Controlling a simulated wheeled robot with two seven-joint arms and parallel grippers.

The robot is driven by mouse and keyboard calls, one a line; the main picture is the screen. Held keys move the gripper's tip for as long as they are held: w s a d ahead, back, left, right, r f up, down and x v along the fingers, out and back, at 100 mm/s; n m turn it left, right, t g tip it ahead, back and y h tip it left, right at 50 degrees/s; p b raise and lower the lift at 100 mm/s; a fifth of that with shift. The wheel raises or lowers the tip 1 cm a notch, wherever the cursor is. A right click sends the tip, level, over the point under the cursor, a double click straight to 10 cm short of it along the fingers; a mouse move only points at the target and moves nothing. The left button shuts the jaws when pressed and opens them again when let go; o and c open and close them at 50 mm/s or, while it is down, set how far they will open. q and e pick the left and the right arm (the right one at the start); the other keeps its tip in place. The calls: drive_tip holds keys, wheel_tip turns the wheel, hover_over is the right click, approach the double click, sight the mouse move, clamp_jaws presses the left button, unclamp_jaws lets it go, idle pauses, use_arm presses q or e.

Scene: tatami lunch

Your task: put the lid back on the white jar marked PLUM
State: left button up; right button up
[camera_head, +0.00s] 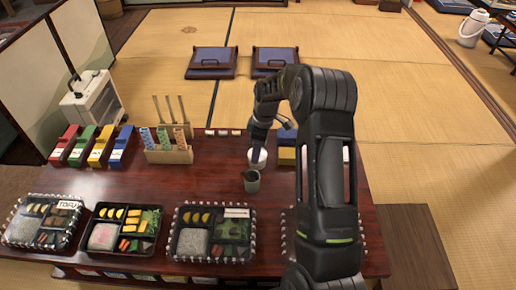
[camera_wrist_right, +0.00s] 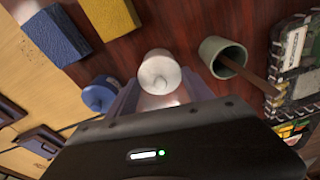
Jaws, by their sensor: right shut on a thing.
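My right gripper (camera_head: 259,146) reaches down over the table and is shut. In the right wrist view its fingers (camera_wrist_right: 160,98) close on a small round white piece with a knob, which looks like the white lid (camera_wrist_right: 158,72). In the head view a white round shape (camera_head: 257,159) shows right below the gripper. I cannot tell there lid from jar, nor whether the lid touches the jar. The PLUM marking is not readable. My left gripper is not in view.
A grey-green cup (camera_head: 251,181) with a stick stands close on the near side. A blue round-topped piece (camera_wrist_right: 99,95) and blue (camera_wrist_right: 57,36) and yellow (camera_wrist_right: 109,14) blocks are nearby. Bento trays (camera_head: 177,254) line the front edge. A wooden holder (camera_head: 168,155) stands left.

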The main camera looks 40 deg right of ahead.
drive_tip(key=o, duration=1.7)
drive_tip(key=shift+o, duration=0.2)
drive_tip(key=shift+r, duration=0.15)
drive_tip(key=shift+r+p, duration=2.55)
drive_tip(key=shift+r, duration=0.85)
clamp_jaws()
